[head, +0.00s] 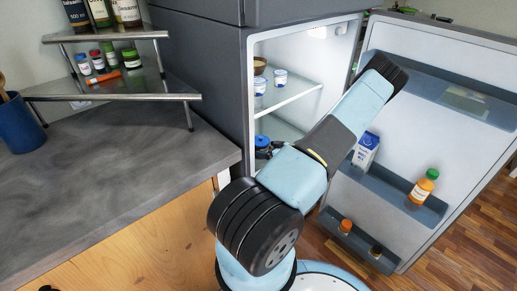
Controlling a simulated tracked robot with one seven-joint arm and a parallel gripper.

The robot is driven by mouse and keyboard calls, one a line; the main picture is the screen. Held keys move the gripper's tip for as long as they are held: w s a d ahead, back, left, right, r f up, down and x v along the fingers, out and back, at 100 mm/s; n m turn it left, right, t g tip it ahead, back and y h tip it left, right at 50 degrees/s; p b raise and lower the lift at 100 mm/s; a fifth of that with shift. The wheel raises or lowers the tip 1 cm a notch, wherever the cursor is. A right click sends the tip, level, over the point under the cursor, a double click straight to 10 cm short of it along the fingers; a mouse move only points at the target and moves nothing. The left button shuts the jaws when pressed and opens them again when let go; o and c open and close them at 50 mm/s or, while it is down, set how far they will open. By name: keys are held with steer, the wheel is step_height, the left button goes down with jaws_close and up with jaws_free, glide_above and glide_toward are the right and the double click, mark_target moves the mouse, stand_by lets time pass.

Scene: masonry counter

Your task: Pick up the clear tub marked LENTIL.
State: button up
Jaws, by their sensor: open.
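I cannot read a LENTIL label anywhere in the head view, and I cannot pick out the clear tub. Inside the open fridge, small dark and blue items (264,146) show on a lower shelf, partly hidden by my arm; I cannot tell what they are. My arm rises from the bottom centre across the fridge opening, with its bend in front of the door. My gripper does not show; the end of the arm is hidden.
The fridge door (430,110) stands open at right, holding a milk carton (366,150) and an orange bottle (423,187). White-blue cups (280,78) and a brown bowl (259,66) sit on the upper shelf (290,93). The grey counter (110,170) has free room; a rack (110,97) holds jars.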

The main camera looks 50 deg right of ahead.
mark_target(267, 149)
steer(key=x, duration=0.4)
steer(key=shift+s+f, duration=0.1)
steer(key=c, duration=1)
steer(key=shift+c, duration=0.5)
